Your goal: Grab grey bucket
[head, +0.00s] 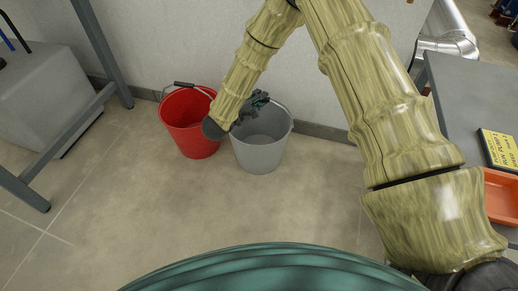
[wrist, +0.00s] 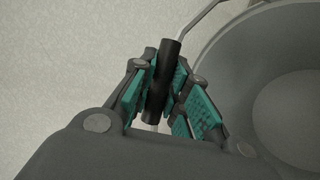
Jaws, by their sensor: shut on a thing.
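The grey bucket (head: 259,150) stands upright on the floor near the wall, just right of a red bucket. My gripper (head: 248,106) is at the back left of its rim, partly hidden by my wrist. In the wrist view, my gripper (wrist: 164,100) is shut on the black grip of the bucket's wire handle (wrist: 166,72), with teal pads on both sides of it. The grey bucket's open inside (wrist: 232,60) shows at the right there and looks empty.
The red bucket (head: 187,122) stands close on the left, its handle raised. A wall (head: 180,45) is right behind the buckets. A metal frame stands at the left with a grey box (head: 45,95). A grey table (head: 465,105) with an orange tray (head: 502,197) is at the right. The floor in front is clear.

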